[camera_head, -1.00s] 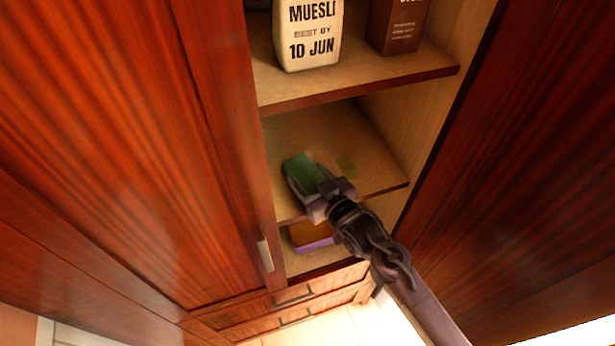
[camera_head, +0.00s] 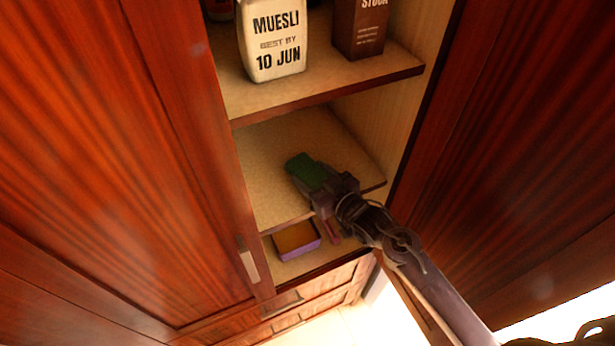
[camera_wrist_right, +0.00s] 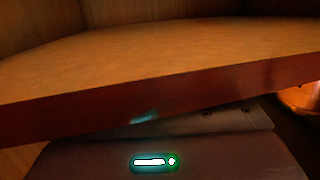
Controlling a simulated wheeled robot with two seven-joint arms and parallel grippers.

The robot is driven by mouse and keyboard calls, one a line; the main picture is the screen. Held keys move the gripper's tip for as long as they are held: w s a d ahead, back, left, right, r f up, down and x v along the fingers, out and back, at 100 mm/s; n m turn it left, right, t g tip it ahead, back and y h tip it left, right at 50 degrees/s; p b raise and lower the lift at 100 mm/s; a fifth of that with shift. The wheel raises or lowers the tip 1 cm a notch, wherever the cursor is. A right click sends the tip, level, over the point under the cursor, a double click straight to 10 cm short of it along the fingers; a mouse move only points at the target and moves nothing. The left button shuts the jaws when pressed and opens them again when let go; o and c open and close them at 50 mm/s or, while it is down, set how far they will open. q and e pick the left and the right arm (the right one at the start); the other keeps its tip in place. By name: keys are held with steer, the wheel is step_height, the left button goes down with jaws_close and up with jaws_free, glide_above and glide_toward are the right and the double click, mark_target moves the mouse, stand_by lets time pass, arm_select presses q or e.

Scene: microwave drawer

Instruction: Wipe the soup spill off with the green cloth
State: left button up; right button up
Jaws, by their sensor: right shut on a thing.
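The green cloth (camera_head: 306,172) is at the middle shelf (camera_head: 270,165) of the open cupboard, toward the shelf's right front. My right gripper (camera_head: 326,187) is shut on the cloth, with the arm reaching in from the lower right. I cannot tell whether the cloth presses on the shelf. No soup spill shows on the bare part of the shelf; the cloth and gripper hide part of it. The right wrist view shows the shelf's dark front edge (camera_wrist_right: 200,95) close by, but not the cloth. My left gripper is not in view.
A muesli pack (camera_head: 273,40) and a brown stock box (camera_head: 361,28) stand on the upper shelf (camera_head: 330,82). A sponge (camera_head: 297,239), brown on top and purple below, lies on the bottom shelf. Cupboard doors flank the opening, the left with a handle (camera_head: 249,262).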

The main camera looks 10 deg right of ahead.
mark_target(286, 193)
steer(key=shift+w+d+f, duration=0.1)
steer(key=shift+w+d, duration=0.2)
steer(key=shift+d, duration=0.6)
steer(key=shift+w+d+r, duration=0.1)
steer(key=shift+w+d, duration=0.15)
steer(key=shift+d, duration=0.65)
steer(key=shift+w+d+f, duration=0.1)
steer(key=shift+w+d, duration=0.2)
steer(key=shift+d, duration=0.6)
steer(key=shift+w+d+r, duration=0.1)
steer(key=shift+d+r, duration=0.1)
steer(key=shift+a+r, duration=0.15)
steer(key=shift+r, duration=0.05)
steer(key=shift+s+a+f, duration=0.15)
steer(key=shift+s+a, duration=0.1)
steer(key=shift+a, duration=0.45)
steer(key=shift+s+a+f, duration=0.15)
steer(key=shift+s+a, duration=0.3)
steer(key=shift+a, duration=0.85)
steer(key=shift+s+a+f, duration=0.1)
steer(key=shift+s+a, duration=0.4)
steer(key=shift+a, duration=0.85)
steer(key=shift+s+a+f, duration=0.15)
steer(key=shift+s+a, duration=0.3)
steer(key=shift+a, duration=0.85)
steer(key=shift+s+a, duration=0.3)
steer(key=shift+a, duration=0.5)
steer(key=shift+s+a, duration=0.25)
steer(key=shift+a, duration=0.5)
steer(key=shift+r, duration=0.1)
